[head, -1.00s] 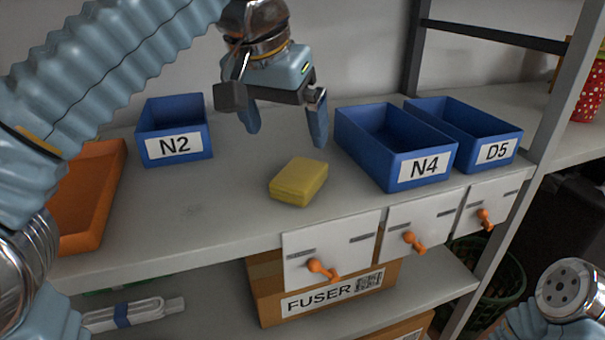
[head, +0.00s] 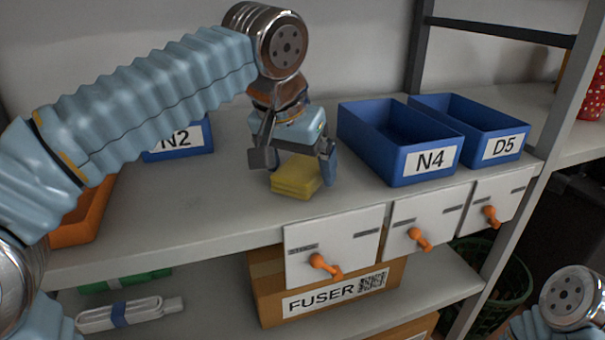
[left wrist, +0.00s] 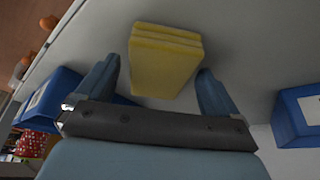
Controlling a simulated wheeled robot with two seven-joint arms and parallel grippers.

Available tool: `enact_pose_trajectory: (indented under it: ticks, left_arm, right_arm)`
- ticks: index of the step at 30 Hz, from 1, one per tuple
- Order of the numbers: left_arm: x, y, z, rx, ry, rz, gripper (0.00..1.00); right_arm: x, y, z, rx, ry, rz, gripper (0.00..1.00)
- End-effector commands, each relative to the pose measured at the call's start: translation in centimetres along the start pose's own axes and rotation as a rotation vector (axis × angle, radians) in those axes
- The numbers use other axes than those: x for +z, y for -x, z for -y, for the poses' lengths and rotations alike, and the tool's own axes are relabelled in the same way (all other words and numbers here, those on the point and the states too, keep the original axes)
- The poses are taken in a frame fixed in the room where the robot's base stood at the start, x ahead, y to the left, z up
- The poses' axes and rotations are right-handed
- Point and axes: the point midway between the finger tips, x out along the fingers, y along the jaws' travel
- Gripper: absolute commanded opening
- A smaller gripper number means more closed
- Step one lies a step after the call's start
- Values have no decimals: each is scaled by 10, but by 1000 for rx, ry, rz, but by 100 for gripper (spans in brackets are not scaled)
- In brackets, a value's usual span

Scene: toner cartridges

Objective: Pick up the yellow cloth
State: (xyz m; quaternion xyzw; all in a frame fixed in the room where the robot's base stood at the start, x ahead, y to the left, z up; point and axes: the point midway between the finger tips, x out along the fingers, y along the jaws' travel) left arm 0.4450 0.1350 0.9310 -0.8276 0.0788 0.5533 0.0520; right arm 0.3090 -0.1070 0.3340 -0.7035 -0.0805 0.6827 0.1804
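The yellow cloth (head: 297,178) is a folded, layered block lying on the grey shelf top, in front of the gap between the N2 and N4 bins. It also shows in the left wrist view (left wrist: 165,60), ahead of and between my fingers. My left gripper (head: 300,165) is over the cloth, pointing down, with its fingers spread. In the left wrist view the left gripper (left wrist: 158,88) is open, and the fingers appear clear of the cloth. The cloth's far side is partly hidden by the gripper in the head view. My right gripper is not in view.
Blue bins N4 (head: 432,163) and D5 (head: 503,148) stand to the right, and blue bin N2 (head: 205,138) stands behind my left arm. An orange tray (head: 78,228) is at the left. White drawers with orange handles (head: 335,255) hang below the shelf edge.

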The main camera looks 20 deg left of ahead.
Motion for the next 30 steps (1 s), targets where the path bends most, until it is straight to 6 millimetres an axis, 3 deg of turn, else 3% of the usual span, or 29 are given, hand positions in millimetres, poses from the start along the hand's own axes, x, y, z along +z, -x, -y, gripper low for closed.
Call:
enact_pose_trajectory:
  ticks: [1, 11, 22, 26, 30]
  left_arm:
    - [0, 0, 0, 0, 0, 0, 87]
    - [0, 0, 0, 0, 0, 0, 36]
    - [-5, 10, 0, 1, 0, -2, 34]
    - [-15, 34, -2, 2, -2, -3, 34]
    - [-7, 75, -21, 2, -7, -5, 34]
  right_arm:
    - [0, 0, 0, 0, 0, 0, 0]
    - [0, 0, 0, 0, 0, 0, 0]
    - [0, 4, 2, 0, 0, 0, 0]
    - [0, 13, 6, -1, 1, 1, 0]
    - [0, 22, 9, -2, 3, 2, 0]
